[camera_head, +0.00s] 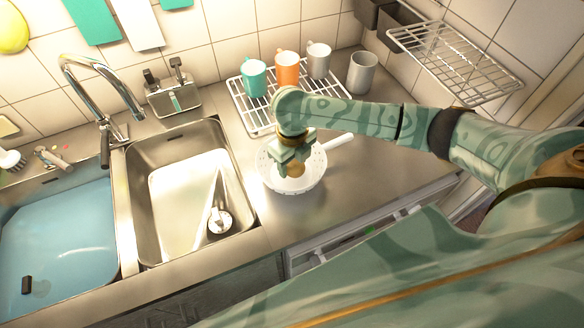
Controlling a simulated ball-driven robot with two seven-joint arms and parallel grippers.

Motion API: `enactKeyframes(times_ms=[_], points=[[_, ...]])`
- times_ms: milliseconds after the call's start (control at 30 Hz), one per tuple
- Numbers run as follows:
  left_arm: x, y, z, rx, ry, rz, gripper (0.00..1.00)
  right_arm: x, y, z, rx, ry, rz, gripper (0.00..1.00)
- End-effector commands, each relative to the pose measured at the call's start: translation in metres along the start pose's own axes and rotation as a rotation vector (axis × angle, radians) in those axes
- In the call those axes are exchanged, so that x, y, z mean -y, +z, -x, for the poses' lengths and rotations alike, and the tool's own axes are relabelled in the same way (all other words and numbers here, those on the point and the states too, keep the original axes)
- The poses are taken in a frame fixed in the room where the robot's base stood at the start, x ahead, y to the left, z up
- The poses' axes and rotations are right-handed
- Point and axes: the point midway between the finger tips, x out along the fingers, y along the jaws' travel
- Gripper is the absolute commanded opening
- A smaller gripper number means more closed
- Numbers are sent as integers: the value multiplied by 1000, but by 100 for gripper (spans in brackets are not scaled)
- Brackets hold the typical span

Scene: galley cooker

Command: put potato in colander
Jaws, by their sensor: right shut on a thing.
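A white colander (316,180) with a long white handle stands on the steel counter, just right of the sink. My right gripper (295,169) points down over the colander's bowl. It is shut on a brown potato (296,169), which shows just below the fingers, within the outline of the bowl. I cannot tell whether the potato touches the bowl's bottom. My wrist hides part of the colander's far rim. My left gripper is not in view.
A wire rack with a teal mug (254,78), an orange mug (287,68) and a grey mug (318,60) stands behind the colander. A grey cup (362,72) is to its right. The sink (165,190) and a blue basin (58,235) lie left. Counter right of the colander is free.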

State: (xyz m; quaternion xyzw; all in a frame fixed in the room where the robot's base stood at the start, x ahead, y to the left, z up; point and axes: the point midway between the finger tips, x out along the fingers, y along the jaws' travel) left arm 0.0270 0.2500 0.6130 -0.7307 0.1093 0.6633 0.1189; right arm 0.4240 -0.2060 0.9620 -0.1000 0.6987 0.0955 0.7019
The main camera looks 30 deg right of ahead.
Motion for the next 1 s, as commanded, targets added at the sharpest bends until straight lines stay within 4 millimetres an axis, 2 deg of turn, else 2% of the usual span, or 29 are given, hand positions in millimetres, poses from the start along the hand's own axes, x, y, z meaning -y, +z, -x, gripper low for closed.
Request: enactKeyframes(times_ms=[33, 100, 467, 500, 533, 833, 933, 1000], points=[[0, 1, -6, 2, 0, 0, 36, -2, -1, -14, -4, 3, 0, 24], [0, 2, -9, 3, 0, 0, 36, -2, -1, -22, -3, 2, 1, 24], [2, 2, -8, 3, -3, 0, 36, -2, -1, -25, -1, 1, 1, 24], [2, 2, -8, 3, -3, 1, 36, -2, -1, -26, -1, 1, 0, 52], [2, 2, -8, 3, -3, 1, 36, -2, -1, -25, -1, 1, 1, 59], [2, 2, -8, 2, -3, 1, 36, -2, -1, -23, 0, 1, 1, 59], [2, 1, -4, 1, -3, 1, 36, -1, 0, -13, 2, 0, 2, 59], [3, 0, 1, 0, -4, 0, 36, -1, 0, 0, 3, 1, 2, 59]])
